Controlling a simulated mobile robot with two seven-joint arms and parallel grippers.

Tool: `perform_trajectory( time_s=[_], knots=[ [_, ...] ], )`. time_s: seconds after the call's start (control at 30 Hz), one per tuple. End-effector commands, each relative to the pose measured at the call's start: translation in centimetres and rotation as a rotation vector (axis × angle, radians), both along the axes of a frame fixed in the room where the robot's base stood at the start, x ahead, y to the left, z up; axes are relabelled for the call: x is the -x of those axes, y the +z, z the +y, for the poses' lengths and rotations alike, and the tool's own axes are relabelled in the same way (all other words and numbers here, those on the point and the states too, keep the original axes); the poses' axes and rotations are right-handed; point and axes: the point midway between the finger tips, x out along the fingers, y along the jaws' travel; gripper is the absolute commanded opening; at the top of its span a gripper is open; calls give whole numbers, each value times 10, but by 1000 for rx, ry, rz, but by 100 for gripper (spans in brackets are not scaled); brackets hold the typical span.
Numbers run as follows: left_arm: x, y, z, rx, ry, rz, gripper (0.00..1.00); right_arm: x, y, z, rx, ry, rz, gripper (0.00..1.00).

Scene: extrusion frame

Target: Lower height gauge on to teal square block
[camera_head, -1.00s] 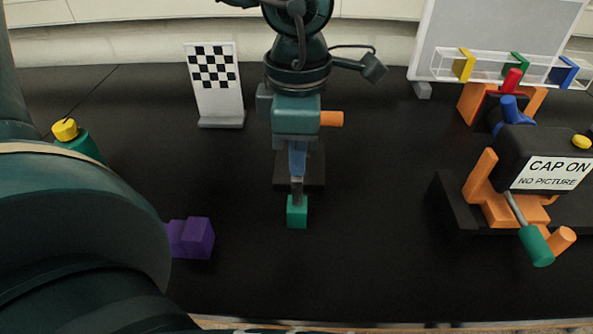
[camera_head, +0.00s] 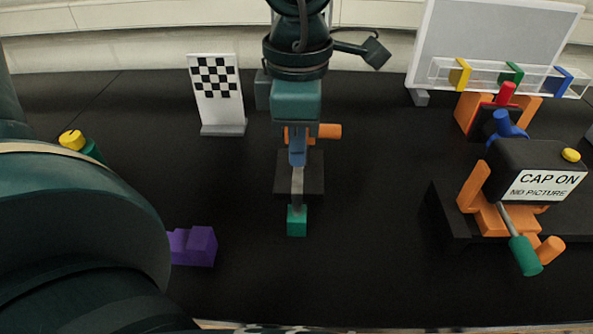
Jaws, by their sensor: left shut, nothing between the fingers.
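The teal square block (camera_head: 297,222) sits on the black table in the centre. The height gauge stands behind it: its dark base (camera_head: 315,184) and orange knob (camera_head: 331,131) show. A grey pointer (camera_head: 297,187) reaches down to the block's top and appears to touch it. My left gripper (camera_head: 297,161) comes down from the top centre. Its blue fingers look shut and empty just above the pointer; I cannot tell whether they touch it. The wrist hides the upper gauge. My right gripper does not show.
A checkerboard stand (camera_head: 218,93) is at the back left. A purple stepped block (camera_head: 193,246) lies at the left near my arm, and a yellow-topped green piece (camera_head: 72,140) behind. At the right is a black "CAP ON" camera (camera_head: 540,176) on an orange mount. The centre front is clear.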

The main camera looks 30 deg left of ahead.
Motion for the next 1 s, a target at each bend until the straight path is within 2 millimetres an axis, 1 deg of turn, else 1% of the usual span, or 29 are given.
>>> perform_trajectory(
  time_s=[0.03,0.3,0.43,1.0],
  knots=[
    [0,7,0,-1,0,-1,0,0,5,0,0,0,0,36],
    [0,29,0,-1,0,-1,0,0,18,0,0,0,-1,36],
    [0,37,0,0,0,-1,0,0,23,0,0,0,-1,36],
    [0,38,0,0,0,0,0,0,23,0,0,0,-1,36]
  ],
)
